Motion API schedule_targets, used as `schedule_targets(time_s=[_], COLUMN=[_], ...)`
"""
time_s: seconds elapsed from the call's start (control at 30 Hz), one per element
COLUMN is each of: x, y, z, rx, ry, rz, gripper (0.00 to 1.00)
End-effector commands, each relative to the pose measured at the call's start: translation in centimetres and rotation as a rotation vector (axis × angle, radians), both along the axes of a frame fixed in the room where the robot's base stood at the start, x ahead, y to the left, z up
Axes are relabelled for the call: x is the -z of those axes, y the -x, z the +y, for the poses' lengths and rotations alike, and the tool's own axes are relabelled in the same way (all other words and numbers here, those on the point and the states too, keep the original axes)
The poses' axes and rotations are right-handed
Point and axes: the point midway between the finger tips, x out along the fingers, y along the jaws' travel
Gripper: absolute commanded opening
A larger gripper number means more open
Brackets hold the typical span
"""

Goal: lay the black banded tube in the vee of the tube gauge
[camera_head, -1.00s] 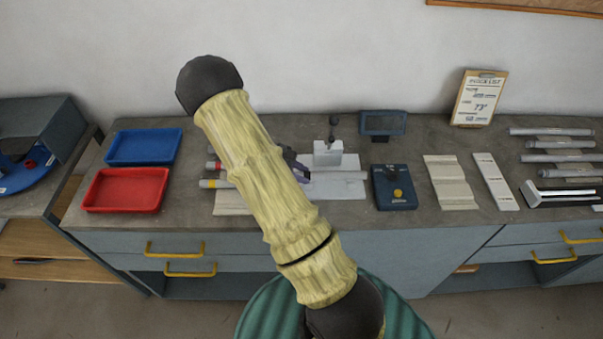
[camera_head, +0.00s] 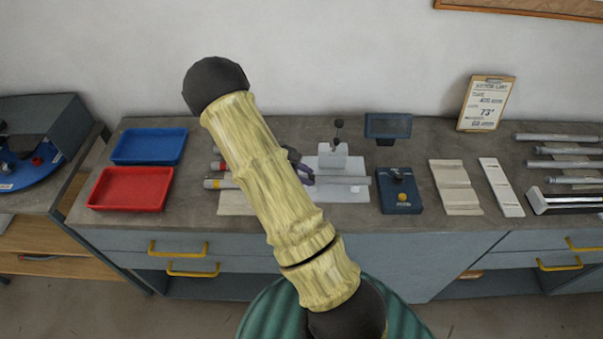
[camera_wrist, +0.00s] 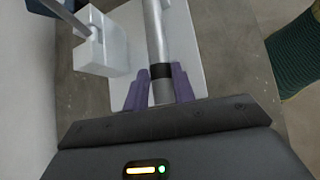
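The black banded tube (camera_wrist: 158,35) is grey with a black band and sits between the purple fingers of my gripper (camera_wrist: 160,88) in the wrist view. The fingers are closed against its sides by the band. In the head view my gripper (camera_head: 303,170) is partly hidden behind my arm, and the tube (camera_head: 345,180) sticks out to its right over a white plate. What looks like the tube gauge (camera_head: 333,162) is a white block with a dark-knobbed post on that plate; the block also shows in the wrist view (camera_wrist: 100,45). I cannot make out the vee or whether the tube touches it.
Red-banded and yellow-banded tubes (camera_head: 222,184) lie left of my arm, partly hidden. Red (camera_head: 130,190) and blue (camera_head: 148,147) trays stand further left. A small display (camera_head: 388,126), a dark blue box (camera_head: 398,192), pale grooved blocks (camera_head: 455,187) and several grey tubes are on the right.

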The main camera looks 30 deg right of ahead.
Motion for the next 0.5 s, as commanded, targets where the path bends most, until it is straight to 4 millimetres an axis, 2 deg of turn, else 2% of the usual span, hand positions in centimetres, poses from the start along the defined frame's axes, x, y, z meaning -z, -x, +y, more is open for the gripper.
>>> schedule_targets(time_s=[0.03, 0.17, 0.23, 0.5], x=[1.5, 0.9, 0.3, -3.7], y=[0.7, 0.4, 0.2, -1.3], z=[0.6, 1.2, 1.8, 5.2], rx=[0.006, 0.005, 0.002, -0.003], ry=[-0.022, -0.021, -0.021, -0.012], rz=[0.013, 0.01, 0.01, 0.0], gripper=[0.44, 0.45, 0.5, 0.5])
